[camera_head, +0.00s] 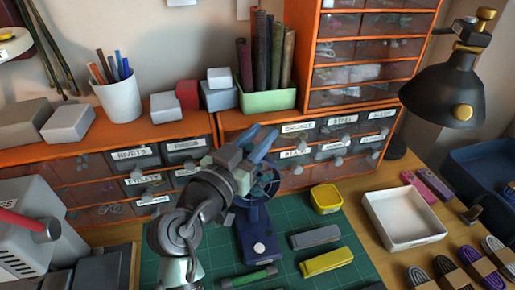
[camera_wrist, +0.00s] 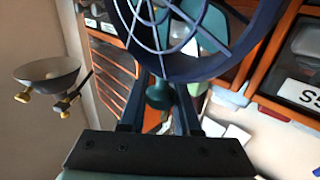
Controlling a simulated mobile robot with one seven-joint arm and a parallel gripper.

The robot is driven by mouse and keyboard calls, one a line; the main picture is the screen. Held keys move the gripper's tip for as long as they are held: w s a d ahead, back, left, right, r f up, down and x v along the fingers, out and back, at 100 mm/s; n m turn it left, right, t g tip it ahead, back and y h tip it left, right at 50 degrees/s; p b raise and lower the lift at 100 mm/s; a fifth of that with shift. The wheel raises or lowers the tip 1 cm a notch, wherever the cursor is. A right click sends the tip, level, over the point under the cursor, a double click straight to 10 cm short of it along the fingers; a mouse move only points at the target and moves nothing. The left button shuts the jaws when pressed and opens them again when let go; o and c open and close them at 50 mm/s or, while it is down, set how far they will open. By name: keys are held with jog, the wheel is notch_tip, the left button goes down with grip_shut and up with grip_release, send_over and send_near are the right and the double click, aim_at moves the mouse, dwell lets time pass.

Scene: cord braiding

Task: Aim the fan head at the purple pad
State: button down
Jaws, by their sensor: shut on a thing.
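The dark blue fan stands on the green mat, its base (camera_head: 258,240) behind and right of my wrist. Its round caged head (camera_head: 267,184) is partly hidden by my gripper (camera_head: 262,143). In the wrist view the cage (camera_wrist: 185,70) fills the top, and a teal knob (camera_wrist: 160,95) sits between the fingers of my gripper (camera_wrist: 160,88). My gripper is shut on this knob of the fan head. A small flat purple piece (camera_head: 435,183) lies on the table at the right beside a pink one; I cannot tell whether it is the purple pad.
The green mat (camera_head: 345,275) holds a yellow tub (camera_head: 326,199), a grey block (camera_head: 315,237), a yellow block (camera_head: 327,262) and a green-ended rod (camera_head: 249,278). A white tray (camera_head: 403,240) stands right. Orange drawer units (camera_head: 305,185) stand close behind. A black lamp (camera_head: 443,95) overhangs the right.

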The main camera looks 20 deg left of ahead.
jog(key=shift+d+f+m+g+h+b, duration=0.15)
jog(key=shift+m+g+h+b, duration=0.25)
jog(key=shift+m+h+b, duration=0.65)
jog(key=shift+s+d+h, duration=0.1)
jog(key=shift+h, duration=0.35)
jog(key=c, duration=0.6)
grip_release()
jog(key=v, duration=1.3)
jog(key=shift+d, duration=0.1)
